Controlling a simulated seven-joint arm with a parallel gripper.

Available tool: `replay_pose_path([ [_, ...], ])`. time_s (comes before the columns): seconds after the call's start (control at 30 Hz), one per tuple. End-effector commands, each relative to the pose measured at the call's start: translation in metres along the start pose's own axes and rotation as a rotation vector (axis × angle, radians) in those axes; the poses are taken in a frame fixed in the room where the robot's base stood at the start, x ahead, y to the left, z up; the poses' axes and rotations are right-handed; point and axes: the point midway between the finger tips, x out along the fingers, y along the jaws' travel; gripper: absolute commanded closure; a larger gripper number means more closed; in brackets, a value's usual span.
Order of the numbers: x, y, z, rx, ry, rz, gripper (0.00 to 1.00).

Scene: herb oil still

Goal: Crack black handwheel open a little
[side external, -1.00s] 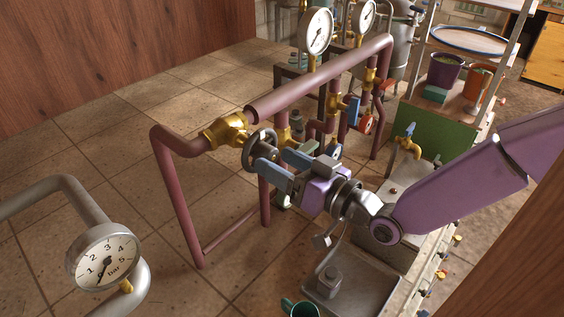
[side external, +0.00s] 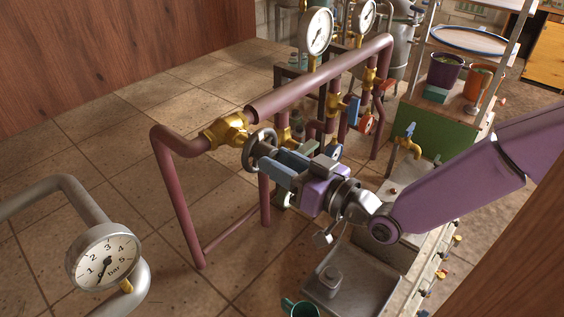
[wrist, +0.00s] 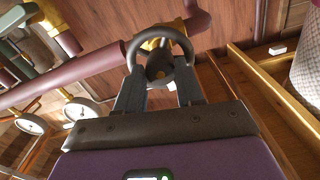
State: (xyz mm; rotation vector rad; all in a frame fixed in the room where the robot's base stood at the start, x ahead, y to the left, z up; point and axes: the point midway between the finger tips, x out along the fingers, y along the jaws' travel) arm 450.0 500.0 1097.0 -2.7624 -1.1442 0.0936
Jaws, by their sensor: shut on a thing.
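The black handwheel (side external: 260,149) sits on a brass valve (side external: 226,130) in the dark red pipework, left of the middle in the side view. My gripper (side external: 272,159) reaches it from the lower right, with its blue-grey fingers at the wheel. In the wrist view, the handwheel (wrist: 160,71) is straight ahead, and the two fingers of my gripper (wrist: 160,88) reach its lower rim on either side. My gripper is shut on the wheel. The fingers and gripper body hide part of the wheel's near side in the side view.
A grey pipe with a bar gauge (side external: 104,257) stands at the front left. Other gauges (side external: 317,31), brass fittings and a red handwheel (side external: 367,123) are on the pipework behind. A metal tray (side external: 345,277) and a green cup (side external: 299,308) lie below my arm.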

Motion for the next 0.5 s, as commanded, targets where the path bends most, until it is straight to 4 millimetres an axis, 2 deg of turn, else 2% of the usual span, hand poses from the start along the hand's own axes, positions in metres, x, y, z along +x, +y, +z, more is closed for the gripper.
replay_pose_path([
  [0.5,-0.0002,0.0013,-0.0002,-0.438,0.000,0.001,0.94],
])
